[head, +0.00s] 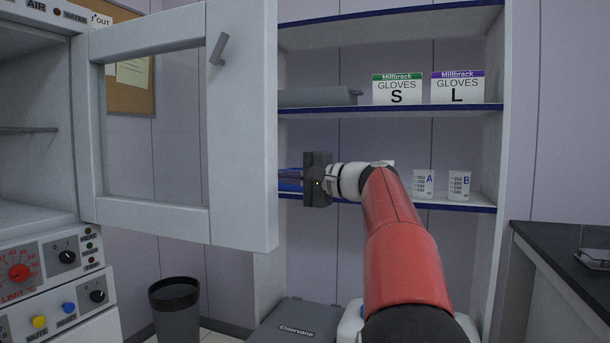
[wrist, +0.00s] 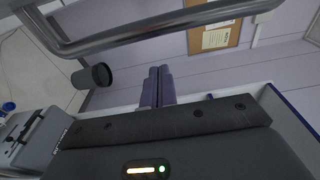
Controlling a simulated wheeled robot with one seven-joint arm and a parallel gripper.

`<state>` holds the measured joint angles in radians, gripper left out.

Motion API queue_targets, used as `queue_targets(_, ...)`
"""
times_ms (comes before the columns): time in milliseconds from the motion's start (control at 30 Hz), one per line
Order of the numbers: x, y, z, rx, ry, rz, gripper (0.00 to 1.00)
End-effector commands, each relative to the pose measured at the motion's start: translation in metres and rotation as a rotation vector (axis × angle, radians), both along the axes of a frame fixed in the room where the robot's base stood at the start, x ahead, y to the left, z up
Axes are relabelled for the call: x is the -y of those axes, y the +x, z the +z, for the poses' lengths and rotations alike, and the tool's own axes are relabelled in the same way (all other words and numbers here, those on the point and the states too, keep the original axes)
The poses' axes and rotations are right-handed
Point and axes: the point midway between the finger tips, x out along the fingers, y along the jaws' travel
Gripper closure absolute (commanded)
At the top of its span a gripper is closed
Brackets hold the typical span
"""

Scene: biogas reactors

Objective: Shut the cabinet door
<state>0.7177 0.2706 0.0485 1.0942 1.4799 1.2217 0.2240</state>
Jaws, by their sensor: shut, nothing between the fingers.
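The cabinet door (head: 243,130), a pale grey frame around a window, stands open at the left of the head view. Its left side meets the control-panel cabinet (head: 38,140), whose interior is exposed. A short grey handle (head: 217,48) is near the door's upper right. My gripper (head: 287,175) points left, its fingertips close to the door's right edge in the picture; I cannot tell whether they touch. In the wrist view my gripper's dark fingers (wrist: 158,88) are together and empty. A grey metal bar crosses the top of that view; I cannot tell what it belongs to.
Open shelves (head: 390,108) behind my arm hold glove boxes (head: 397,90) and beakers (head: 459,185). A dark bin (head: 175,305) stands below the door. A grey case (head: 308,318) sits below the shelves. A black counter (head: 565,260) is at right.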

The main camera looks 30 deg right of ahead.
Motion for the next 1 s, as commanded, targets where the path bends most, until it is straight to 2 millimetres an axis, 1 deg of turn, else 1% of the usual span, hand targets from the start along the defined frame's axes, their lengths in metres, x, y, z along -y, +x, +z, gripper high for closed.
queue_targets(33, -0.005, -0.010, 0.000, 0.004, -0.003, -0.004, 1.00)
queue_targets(233, -0.016, -0.024, 0.001, 0.004, -0.002, -0.003, 1.00)
queue_targets(767, -0.022, -0.029, 0.000, 0.003, -0.003, -0.006, 1.00)
queue_targets(867, -0.029, -0.033, 0.000, 0.005, -0.004, -0.015, 1.00)
queue_targets(1000, -0.047, -0.044, -0.002, 0.005, -0.005, -0.044, 1.00)
